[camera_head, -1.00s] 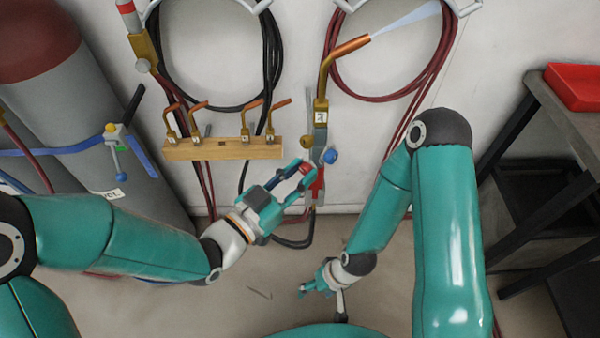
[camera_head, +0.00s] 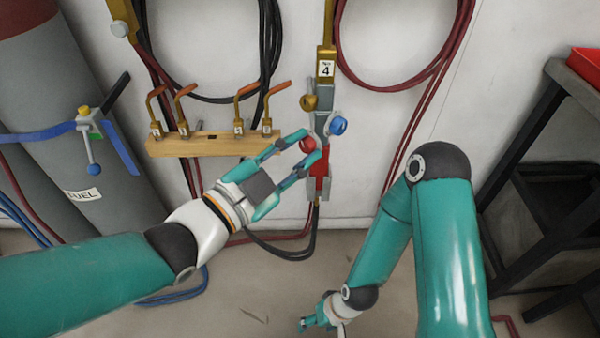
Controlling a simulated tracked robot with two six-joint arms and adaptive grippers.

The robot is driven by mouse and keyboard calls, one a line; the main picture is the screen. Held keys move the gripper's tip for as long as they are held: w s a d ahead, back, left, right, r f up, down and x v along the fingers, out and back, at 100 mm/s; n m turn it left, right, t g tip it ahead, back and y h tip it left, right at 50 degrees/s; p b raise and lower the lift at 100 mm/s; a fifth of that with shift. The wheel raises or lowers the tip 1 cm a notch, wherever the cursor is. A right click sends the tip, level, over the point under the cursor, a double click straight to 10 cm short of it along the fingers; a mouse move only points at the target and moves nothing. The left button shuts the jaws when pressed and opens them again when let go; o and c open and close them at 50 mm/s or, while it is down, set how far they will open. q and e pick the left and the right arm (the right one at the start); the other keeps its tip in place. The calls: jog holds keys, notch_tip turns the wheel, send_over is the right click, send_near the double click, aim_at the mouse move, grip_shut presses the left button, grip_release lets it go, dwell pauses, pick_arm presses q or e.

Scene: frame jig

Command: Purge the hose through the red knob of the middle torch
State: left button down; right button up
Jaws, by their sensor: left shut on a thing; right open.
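The torch (camera_head: 323,96) with a "No 4" label hangs upright on the wall, right of the wooden nozzle rack. Its tip is cut off by the top edge. Its red knob (camera_head: 307,145) sits low on the left side, a blue knob (camera_head: 338,126) on the right and a brass knob (camera_head: 309,102) above. My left gripper (camera_head: 309,144) is shut on the red knob, one finger on its upper left and one on its lower right. My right gripper (camera_head: 306,324) is open and empty, low over the floor, apart from the torch.
The wooden rack (camera_head: 215,145) with several copper nozzles is close to my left gripper. Grey cylinders (camera_head: 50,120) stand left. Coiled black hose (camera_head: 265,60) and red hose (camera_head: 450,65) hang on the wall. A dark table (camera_head: 560,78) with a red tray stands right.

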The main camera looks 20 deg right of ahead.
pick_arm(q)
jog(key=m+b, duration=0.1)
jog(key=b, duration=0.1)
jog(key=m+b, duration=0.2)
jog(key=shift+f, duration=0.3)
jog(key=shift+r+m+b, duration=0.15)
jog(key=shift+m+b, duration=1.15)
jog(key=shift+b, duration=0.05)
pick_arm(e)
notch_tip(320, 180, down, 8)
pick_arm(q)
jog(key=c, duration=0.9)
grip_release()
jog(key=v, duration=1.2)
